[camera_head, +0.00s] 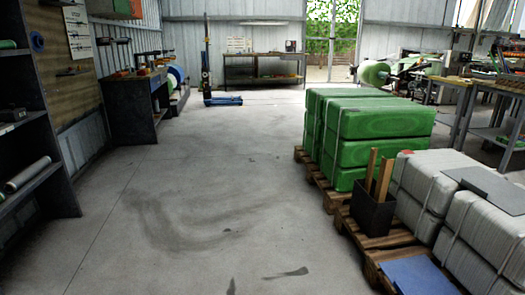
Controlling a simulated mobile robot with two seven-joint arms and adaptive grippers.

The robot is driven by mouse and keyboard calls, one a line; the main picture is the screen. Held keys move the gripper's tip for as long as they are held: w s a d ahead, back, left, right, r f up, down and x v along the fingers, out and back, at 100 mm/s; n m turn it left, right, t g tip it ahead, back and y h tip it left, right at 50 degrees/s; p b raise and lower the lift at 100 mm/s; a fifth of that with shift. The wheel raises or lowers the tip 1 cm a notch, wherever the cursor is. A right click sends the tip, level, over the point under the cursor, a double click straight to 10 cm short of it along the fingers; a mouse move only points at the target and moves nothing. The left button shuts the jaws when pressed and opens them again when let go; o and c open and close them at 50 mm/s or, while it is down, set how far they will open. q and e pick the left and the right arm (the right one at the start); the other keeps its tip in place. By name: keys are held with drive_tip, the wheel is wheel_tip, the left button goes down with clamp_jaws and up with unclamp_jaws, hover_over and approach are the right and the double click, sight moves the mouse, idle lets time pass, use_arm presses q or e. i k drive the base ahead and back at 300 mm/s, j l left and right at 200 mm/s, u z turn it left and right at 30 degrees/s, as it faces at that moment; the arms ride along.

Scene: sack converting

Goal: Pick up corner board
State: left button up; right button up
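Two upright brown strips, which look like corner boards (384,180), stand in a dark open-topped box (372,214) at the right. They lean slightly and their lower ends are hidden inside the box. The box sits on a wooden pallet (399,247) beside white strapped bales. Neither of my grippers is in view.
Green strapped bales (385,123) stand on a pallet behind the box. White bales (477,236) with a grey sheet (486,187) on top are at the right. A blue sheet (418,275) lies in front. Dark shelving (28,165) lines the left. The middle floor (190,190) is clear.

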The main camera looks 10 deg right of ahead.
sight(385, 171)
drive_tip(key=i+z, duration=0.2)
drive_tip(key=i, duration=0.3)
drive_tip(key=i+j+z, duration=0.2)
drive_tip(key=i, duration=0.35)
drive_tip(key=i+z, duration=0.2)
drive_tip(key=i, duration=0.3)
drive_tip(key=i+z, duration=0.3)
drive_tip(key=z, duration=0.15)
drive_tip(key=i+j+z, duration=0.2)
drive_tip(key=z, duration=0.25)
drive_tip(key=i+j+z, duration=0.3)
drive_tip(key=z, duration=0.15)
drive_tip(key=i, duration=0.05)
